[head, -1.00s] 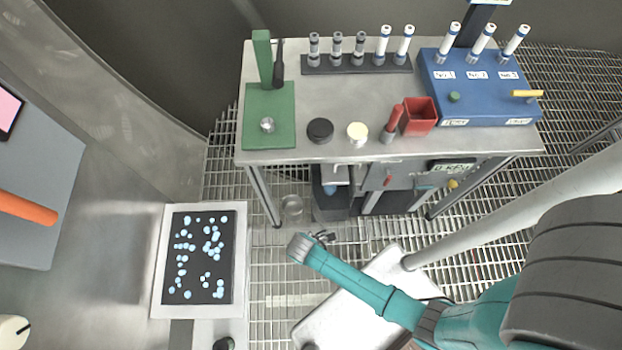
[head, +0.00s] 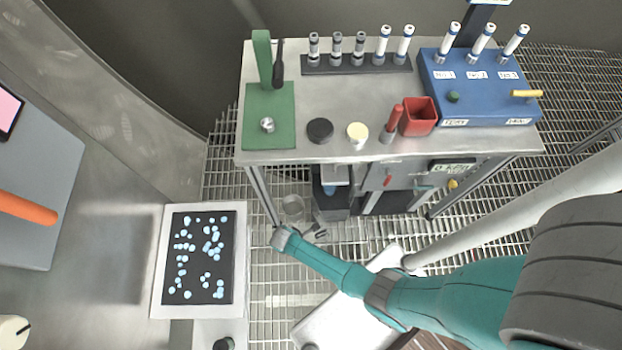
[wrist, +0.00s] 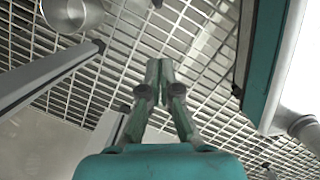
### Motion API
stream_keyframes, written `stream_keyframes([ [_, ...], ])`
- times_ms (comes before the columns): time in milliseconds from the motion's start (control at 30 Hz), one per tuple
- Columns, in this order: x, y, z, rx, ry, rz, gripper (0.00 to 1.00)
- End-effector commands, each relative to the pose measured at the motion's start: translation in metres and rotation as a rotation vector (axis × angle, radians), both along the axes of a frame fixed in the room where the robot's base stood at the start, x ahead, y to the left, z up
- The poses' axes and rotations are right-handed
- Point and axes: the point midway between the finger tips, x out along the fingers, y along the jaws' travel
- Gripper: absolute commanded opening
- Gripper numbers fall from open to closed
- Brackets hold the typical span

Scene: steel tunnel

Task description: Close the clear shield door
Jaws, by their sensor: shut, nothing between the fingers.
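A dark machine (head: 330,202) with a blue part inside stands on the floor grating under the steel table. I cannot clearly make out the clear shield door in either view. My gripper (head: 320,232) is low in front of the table, just below and left of the machine and close to a clear cup (head: 293,207). In the wrist view, its fingers (wrist: 160,68) are together and empty above the grating. The cup also shows at the top left of the wrist view (wrist: 72,12).
The table (head: 330,80) carries a green stand (head: 268,115), a tube rack (head: 355,64), a red box (head: 419,117) and a blue block (head: 478,85). A table leg (head: 262,195) stands left of the cup. A tray of blue beads (head: 157,262) is at left.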

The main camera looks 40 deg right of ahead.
Motion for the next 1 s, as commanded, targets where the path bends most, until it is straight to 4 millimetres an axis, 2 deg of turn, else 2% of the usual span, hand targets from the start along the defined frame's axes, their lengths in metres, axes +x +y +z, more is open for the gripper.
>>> stream_keyframes([
  [233, 0.0, -0.006, -0.023, 0.001, 0.001, -0.001, 0.0],
  [400, -0.003, -0.028, -0.022, 0.0, 0.0, -0.004, 0.0],
  [600, -0.004, -0.041, -0.021, 0.0, 0.0, -0.001, 0.0],
  [1000, -0.004, -0.045, -0.021, 0.0, -0.001, 0.0, 0.0],
])
